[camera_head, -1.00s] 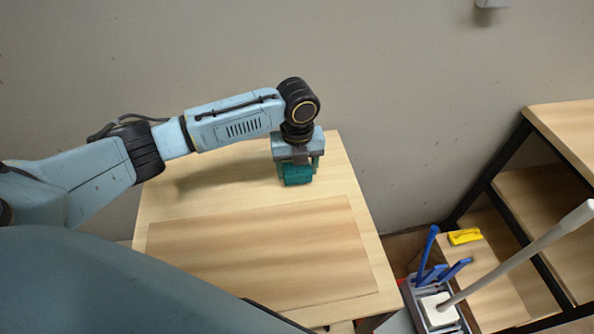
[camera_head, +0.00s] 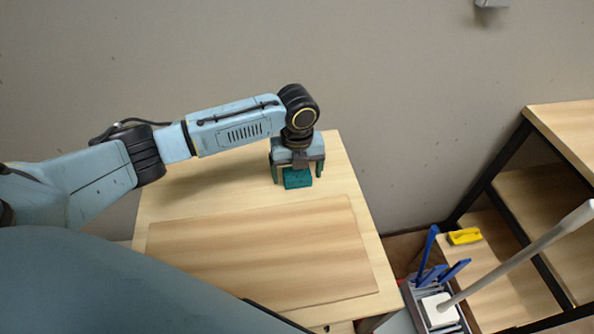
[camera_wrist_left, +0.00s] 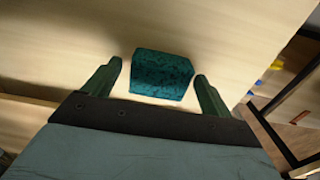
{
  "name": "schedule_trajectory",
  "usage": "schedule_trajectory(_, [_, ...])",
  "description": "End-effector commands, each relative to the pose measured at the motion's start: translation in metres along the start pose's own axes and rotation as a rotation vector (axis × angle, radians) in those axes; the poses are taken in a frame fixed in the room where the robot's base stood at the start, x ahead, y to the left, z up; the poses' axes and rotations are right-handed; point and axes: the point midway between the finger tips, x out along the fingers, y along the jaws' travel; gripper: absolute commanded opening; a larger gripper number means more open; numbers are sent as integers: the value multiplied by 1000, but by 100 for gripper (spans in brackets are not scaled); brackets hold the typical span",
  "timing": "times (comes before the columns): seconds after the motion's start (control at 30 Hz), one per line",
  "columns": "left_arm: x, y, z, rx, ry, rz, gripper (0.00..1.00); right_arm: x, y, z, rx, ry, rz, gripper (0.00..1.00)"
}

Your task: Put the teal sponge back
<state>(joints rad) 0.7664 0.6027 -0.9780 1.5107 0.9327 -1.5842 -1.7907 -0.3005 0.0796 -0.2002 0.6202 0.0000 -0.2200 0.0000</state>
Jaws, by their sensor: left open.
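The teal sponge (camera_head: 297,179) rests on the light wooden table near its far right corner. It also shows in the left wrist view (camera_wrist_left: 162,75), a dark teal block lying on the wood. My left gripper (camera_head: 298,177) is above the sponge, pointing down, with its fingers apart on either side of it. In the left wrist view my left gripper (camera_wrist_left: 158,84) is open, with a gap between each finger and the sponge. My right gripper is not in view.
A wooden board (camera_head: 260,255) lies on the table (camera_head: 165,195). A grey caddy (camera_head: 412,301) with blue-handled tools stands at the lower right. A yellow object (camera_head: 464,236) lies on a low shelf of the black-framed rack (camera_head: 491,190). A wall is behind the table.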

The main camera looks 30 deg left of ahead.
Motion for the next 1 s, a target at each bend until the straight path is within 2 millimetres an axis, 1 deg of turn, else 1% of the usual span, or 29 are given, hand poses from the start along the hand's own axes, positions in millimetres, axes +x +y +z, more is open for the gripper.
schedule_trajectory(0.17, [-28,-1,1,0,-3,-4,85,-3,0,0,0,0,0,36])
schedule_trajectory(0.4, [-81,-1,1,1,-4,-3,85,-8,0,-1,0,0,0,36])
schedule_trajectory(0.5, [-98,-1,1,0,-3,-2,85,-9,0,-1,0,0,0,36])
schedule_trajectory(0.6, [-111,-1,1,-1,-1,-2,85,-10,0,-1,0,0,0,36])
schedule_trajectory(0.77, [-120,0,0,0,0,-1,85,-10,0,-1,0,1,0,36])
schedule_trajectory(1.0, [-121,0,0,-1,0,0,85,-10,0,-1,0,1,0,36])
